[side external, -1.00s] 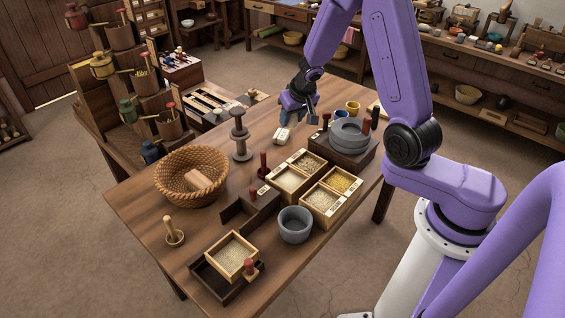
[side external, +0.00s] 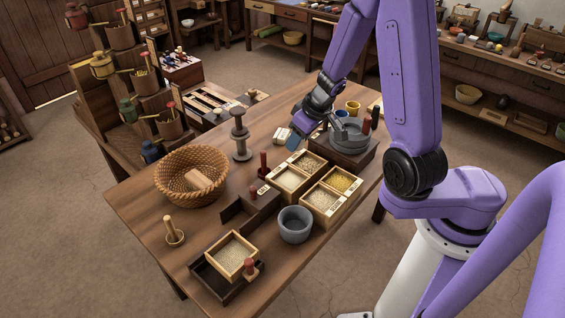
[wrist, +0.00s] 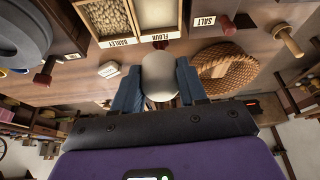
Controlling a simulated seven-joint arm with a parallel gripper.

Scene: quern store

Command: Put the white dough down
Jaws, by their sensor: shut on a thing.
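The white dough (wrist: 160,77) is a smooth, rounded pale lump between the two blue fingers in the wrist view. My gripper (wrist: 159,88) is shut on it, one finger on each side. In the side view my gripper (side external: 294,141) is low over the far part of the table (side external: 190,235), behind the grain boxes.
Boxes of barley (wrist: 104,18) and flour (wrist: 159,15) lie close by. A stone quern (side external: 349,134) stands to the right of my gripper in the side view. A wicker basket (side external: 166,183), a spool-like stand (side external: 240,137) and a grey bowl (side external: 295,224) are on the table.

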